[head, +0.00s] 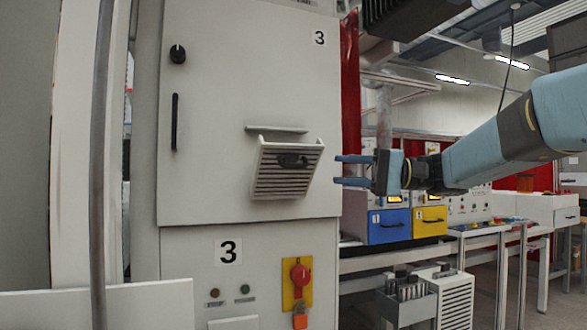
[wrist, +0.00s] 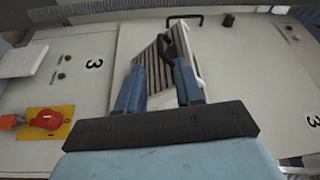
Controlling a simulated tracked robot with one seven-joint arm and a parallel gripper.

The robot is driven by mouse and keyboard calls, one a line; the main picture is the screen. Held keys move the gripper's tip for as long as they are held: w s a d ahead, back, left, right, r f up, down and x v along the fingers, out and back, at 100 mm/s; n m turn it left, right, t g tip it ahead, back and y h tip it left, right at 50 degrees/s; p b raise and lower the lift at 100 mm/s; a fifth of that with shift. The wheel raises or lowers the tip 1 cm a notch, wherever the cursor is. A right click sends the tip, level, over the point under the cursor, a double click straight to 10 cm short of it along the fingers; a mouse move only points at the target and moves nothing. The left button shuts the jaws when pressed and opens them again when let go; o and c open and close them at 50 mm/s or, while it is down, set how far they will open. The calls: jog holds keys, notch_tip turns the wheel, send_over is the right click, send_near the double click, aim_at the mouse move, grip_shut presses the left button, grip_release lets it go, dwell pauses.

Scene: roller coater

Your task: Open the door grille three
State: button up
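Grille three (head: 283,184) is a slatted light-grey panel with a dark handle (head: 291,160), on the cabinet door (head: 230,90) marked 3. The panel stands out from the door at a slant, below a small ledge (head: 277,128). My gripper (head: 353,171) is to the right of the grille in the head view, its two blue fingers apart and nothing between them. In the wrist view the grille (wrist: 154,75) shows beyond and between the fingers of my gripper (wrist: 160,70). Whether a finger touches the grille cannot be told; it looks apart in the head view.
Below the door are a red knob (head: 300,274) on a yellow plate and a second 3 label (head: 228,251). A black door handle (head: 175,122) and knob (head: 178,54) are at the left. Blue (head: 388,226) and yellow (head: 430,221) drawers stand right of the cabinet.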

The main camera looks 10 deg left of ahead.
aim_at(299, 168)
jog(key=a, duration=0.3)
jog(key=s+a, duration=0.1)
jog(key=a, duration=0.6)
jog(key=shift+s+a+r, duration=0.3)
jog(key=shift+s+a, duration=0.1)
grip_shut()
